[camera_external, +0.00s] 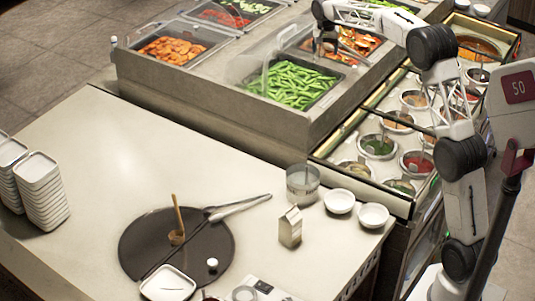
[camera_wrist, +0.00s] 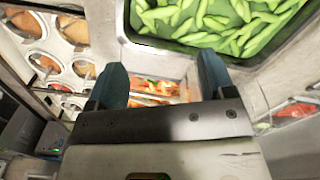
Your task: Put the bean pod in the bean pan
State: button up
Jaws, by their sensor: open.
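The bean pan (camera_external: 334,91) is a dark tray full of green bean pods (camera_external: 288,83), set in the grey counter with a clear cover over part of it. In the wrist view the bean pan (camera_wrist: 222,50) fills the top right, with many pods (camera_wrist: 205,15) in it. I cannot pick out a single bean pod lying apart from the heap. My gripper (camera_external: 324,45) is above and behind the bean pan, near the tray of red and orange food. In the wrist view my gripper (camera_wrist: 162,70) is open, its two dark fingers apart with nothing between them.
An orange food tray (camera_external: 172,49) and a red-and-green one (camera_external: 235,12) are set farther left. Sauce wells (camera_external: 378,147) line the right. White bowls (camera_external: 339,201), a carton (camera_external: 290,228), tongs (camera_external: 237,207) and a black round board (camera_external: 140,245) are on the lower table.

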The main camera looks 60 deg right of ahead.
jog(key=s+a+r+n+t, duration=0.1)
jog(key=s+a+r+n, duration=0.25)
jog(key=s+a, duration=1)
jog(key=s+a+r+n, duration=0.4)
jog(key=s+a, duration=0.6)
jog(key=a, duration=0.7)
jog(key=s+a+f+n, duration=0.1)
jog(key=s+a+f, duration=0.2)
jog(key=s, duration=0.7)
jog(key=s+a+f+n+t, duration=0.1)
jog(key=s+a+f, duration=0.3)
jog(key=s+a, duration=0.4)
jog(key=s+a+f+n, duration=0.3)
jog(key=s+a+f, duration=0.1)
jog(key=s, duration=0.9)
jog(key=shift+s+a+t, duration=0.3)
jog(key=shift+s+a, duration=0.1)
jog(key=shift+a, duration=0.25)
